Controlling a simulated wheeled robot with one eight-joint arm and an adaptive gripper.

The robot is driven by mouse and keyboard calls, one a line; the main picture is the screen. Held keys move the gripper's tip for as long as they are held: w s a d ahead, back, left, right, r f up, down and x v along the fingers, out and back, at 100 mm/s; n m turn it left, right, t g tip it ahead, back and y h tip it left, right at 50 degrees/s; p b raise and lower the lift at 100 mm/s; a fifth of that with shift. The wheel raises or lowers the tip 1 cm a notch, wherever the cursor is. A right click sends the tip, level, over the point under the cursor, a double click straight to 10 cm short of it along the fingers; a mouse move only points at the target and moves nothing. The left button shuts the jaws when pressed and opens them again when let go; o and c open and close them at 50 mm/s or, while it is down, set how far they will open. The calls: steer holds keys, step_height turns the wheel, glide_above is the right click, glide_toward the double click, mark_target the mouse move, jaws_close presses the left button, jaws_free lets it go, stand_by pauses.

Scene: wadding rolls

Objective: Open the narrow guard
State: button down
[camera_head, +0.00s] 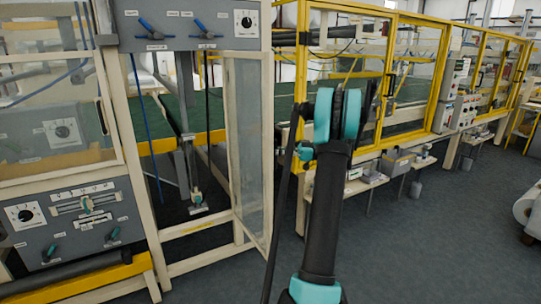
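The narrow guard (248,135) is a tall, clear panel in a cream frame, left of centre. It stands at an angle to the machine front, its near edge toward me, beside an opening on its left. Green belt surfaces and a grey upright show through that opening. My arm rises from the bottom, right of the guard, and ends in black and teal parts around my gripper (368,100). The gripper appears apart from the guard, in front of the yellow-framed machine. Its fingers cannot be made out clearly, and I see nothing held.
A grey control panel with blue levers (185,27) hangs above the opening. Another control panel (72,222) is at lower left. Yellow-framed guards (415,75) line the right, with small shelves and boxes below. A white roll (527,208) is at far right. Grey floor (430,240) is clear at lower right.

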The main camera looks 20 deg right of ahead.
steer(key=shift+s+d, duration=0.1)
steer(key=shift+d, duration=0.15)
steer(key=c, duration=1.8)
jaws_free()
steer(key=shift+o, duration=1.3)
steer(key=v, duration=1.2)
